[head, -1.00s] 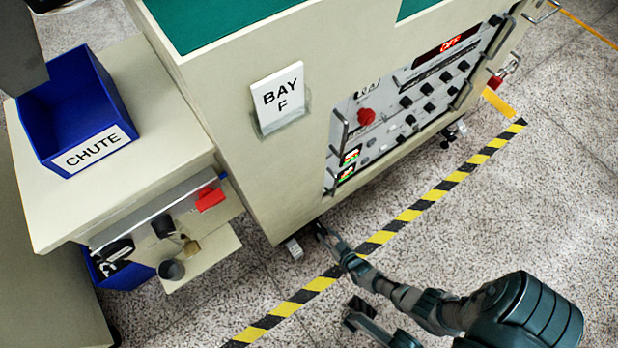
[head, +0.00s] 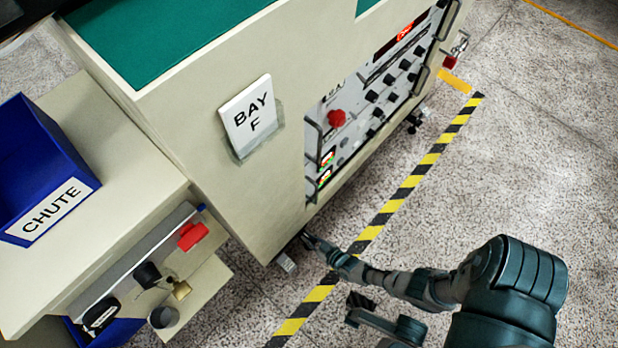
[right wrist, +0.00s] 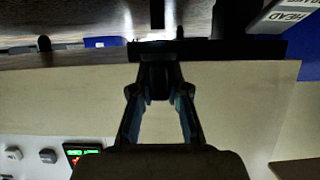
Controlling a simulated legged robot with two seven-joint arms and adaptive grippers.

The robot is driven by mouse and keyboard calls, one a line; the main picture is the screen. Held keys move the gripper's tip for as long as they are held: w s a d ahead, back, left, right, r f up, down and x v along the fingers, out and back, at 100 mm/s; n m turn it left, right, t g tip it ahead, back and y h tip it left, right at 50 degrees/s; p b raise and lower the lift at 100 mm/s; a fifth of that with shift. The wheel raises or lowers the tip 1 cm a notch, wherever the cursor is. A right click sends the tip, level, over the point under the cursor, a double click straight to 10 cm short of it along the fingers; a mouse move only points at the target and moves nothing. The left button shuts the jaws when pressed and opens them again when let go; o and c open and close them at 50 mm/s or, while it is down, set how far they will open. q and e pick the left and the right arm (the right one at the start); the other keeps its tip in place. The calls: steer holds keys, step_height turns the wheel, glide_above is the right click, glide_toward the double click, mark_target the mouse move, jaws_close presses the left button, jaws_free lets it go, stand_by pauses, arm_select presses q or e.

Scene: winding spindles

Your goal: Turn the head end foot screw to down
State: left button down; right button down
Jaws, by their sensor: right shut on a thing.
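My right gripper (head: 308,240) reaches low to the near bottom corner of the cream machine (head: 290,190). It is shut on a dark part of the head end foot screw at the cabinet's underside. In the right wrist view the fingers (right wrist: 158,85) close at a dark bar (right wrist: 230,49) along the cabinet edge; the fingers hide the gripped part. A label reading HEAD (right wrist: 288,14) shows beside it, upside down. A pale foot plate (head: 286,263) sits on the floor by the gripper. A second gripper-like part, seemingly my left gripper (head: 354,310), shows low in the head view; its jaws are unclear.
A cream side bench with a blue CHUTE bin (head: 40,165) stands at left. Yellow-black tape (head: 400,195) crosses the speckled floor, which is open at right.

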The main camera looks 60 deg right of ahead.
steer(key=m+h, duration=0.1)
steer(key=h, duration=0.1)
steer(key=m+g+h, duration=0.1)
steer(key=m+h, duration=0.1)
steer(key=shift+a+m+g, duration=0.15)
steer(key=shift+m+g, duration=0.15)
steer(key=m+g+h, duration=0.2)
steer(key=shift+m, duration=0.4)
steer(key=shift+m+g+h, duration=0.5)
steer(key=shift+h, duration=0.1)
steer(key=c, duration=1.2)
jaws_free()
steer(key=shift+o, duration=0.2)
steer(key=v, duration=0.7)
steer(key=shift+s+a+f, duration=0.1)
steer(key=shift+s+a, duration=0.05)
